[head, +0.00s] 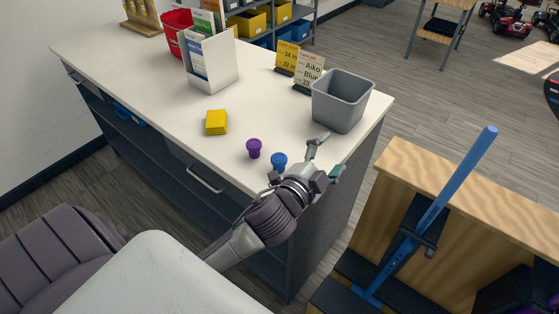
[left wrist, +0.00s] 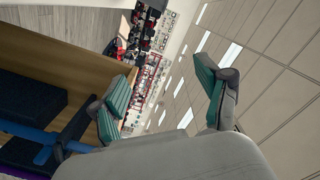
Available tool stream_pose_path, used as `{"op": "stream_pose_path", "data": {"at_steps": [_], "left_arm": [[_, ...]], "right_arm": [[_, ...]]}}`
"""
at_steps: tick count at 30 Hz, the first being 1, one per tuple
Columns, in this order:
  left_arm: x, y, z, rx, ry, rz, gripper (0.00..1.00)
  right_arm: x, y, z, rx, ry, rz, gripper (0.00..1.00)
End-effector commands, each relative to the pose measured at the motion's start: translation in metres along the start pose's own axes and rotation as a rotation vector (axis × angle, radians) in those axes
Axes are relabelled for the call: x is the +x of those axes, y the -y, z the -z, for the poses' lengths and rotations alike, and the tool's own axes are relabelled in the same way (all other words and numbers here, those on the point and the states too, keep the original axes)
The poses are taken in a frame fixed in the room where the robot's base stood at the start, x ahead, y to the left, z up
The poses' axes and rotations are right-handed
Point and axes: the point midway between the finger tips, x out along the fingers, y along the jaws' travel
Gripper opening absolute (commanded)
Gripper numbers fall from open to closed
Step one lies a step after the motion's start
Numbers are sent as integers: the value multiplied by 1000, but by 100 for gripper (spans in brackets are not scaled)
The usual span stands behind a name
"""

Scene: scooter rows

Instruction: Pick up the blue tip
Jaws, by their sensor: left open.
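The blue tip (head: 279,161) stands on the white counter (head: 150,70) near its front edge. The purple tip (head: 254,148) stands a little to its left. My left gripper (head: 324,157) is just right of the blue tip, near the counter's right front corner. In the left wrist view my left gripper (left wrist: 168,92) shows its two green-padded fingers spread apart with nothing between them. The blue tip does not show in that view. My right gripper is not in view.
A grey bin (head: 341,101) stands on the counter behind my left gripper. A wooden rack (head: 445,185) with a blue stick (head: 455,182) is at the right.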

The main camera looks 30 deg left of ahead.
Motion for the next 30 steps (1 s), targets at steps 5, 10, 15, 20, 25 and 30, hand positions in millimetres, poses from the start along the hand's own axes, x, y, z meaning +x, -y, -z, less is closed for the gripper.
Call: {"op": "stream_pose_path", "data": {"at_steps": [5,10,15,20,25,30], "left_arm": [[22,41,117,482,-521,227,76],[2,12,187,1060,-1041,347,76],[-6,-35,156,1665,-1500,259,76],[10,-25,52,2161,-1832,-118,76],[15,49,-49,-2312,1921,675,76],[5,104,-92,-2139,1799,948,76]], "right_arm": [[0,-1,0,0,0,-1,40],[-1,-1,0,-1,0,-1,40],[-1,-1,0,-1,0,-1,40],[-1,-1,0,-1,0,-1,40],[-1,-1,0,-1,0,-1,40],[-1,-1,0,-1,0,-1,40]]}}
